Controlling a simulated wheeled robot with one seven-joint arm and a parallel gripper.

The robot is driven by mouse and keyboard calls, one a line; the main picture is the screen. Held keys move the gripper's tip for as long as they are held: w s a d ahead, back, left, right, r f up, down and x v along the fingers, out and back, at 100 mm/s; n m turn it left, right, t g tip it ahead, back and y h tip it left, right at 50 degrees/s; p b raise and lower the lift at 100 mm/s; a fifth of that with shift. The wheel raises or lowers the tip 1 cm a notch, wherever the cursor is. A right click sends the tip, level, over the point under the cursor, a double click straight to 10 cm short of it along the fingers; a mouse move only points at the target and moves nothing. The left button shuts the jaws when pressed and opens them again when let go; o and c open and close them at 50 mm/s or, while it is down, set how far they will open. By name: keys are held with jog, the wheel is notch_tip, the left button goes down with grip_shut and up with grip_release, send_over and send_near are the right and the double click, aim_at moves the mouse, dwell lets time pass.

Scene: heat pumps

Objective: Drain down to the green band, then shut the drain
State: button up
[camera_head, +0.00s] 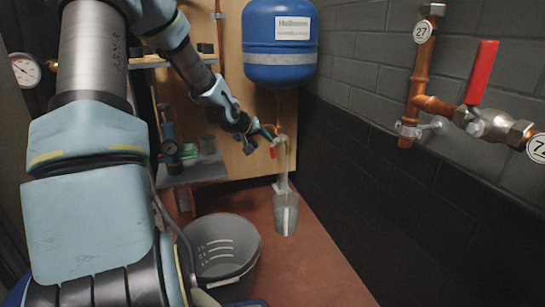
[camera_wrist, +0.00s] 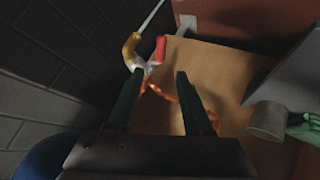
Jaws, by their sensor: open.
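The drain valve (camera_head: 280,140) is on the pipe below a blue vessel (camera_head: 281,45). Its red handle (camera_head: 273,152) hangs beside the body; the handle also shows in the wrist view (camera_wrist: 161,47), beside a yellow spout (camera_wrist: 131,46). My gripper (camera_head: 266,132) is close to the valve. In the wrist view its open, empty fingers (camera_wrist: 155,76) point at the valve, with the handle just beyond the tips. A round gauge (camera_head: 25,69) is at the left edge; its needle and any green band are unreadable.
A grey bucket (camera_head: 222,250) stands left of the container. A shelf (camera_head: 193,170) with small items is behind my arm. A copper pipe with another red-handled valve (camera_head: 482,72) runs along the right wall. The floor right of the container is clear.

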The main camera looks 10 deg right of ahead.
aim_at(271, 149)
jog(key=b+x, duration=0.5)
jog(key=x, duration=0.3)
jog(key=shift+w+f, duration=0.1)
jog(key=shift+f, duration=0.2)
jog(key=shift+w+d+f, duration=0.2)
jog(key=shift+w+d, duration=0.1)
jog(key=shift+w, duration=0.05)
grip_shut()
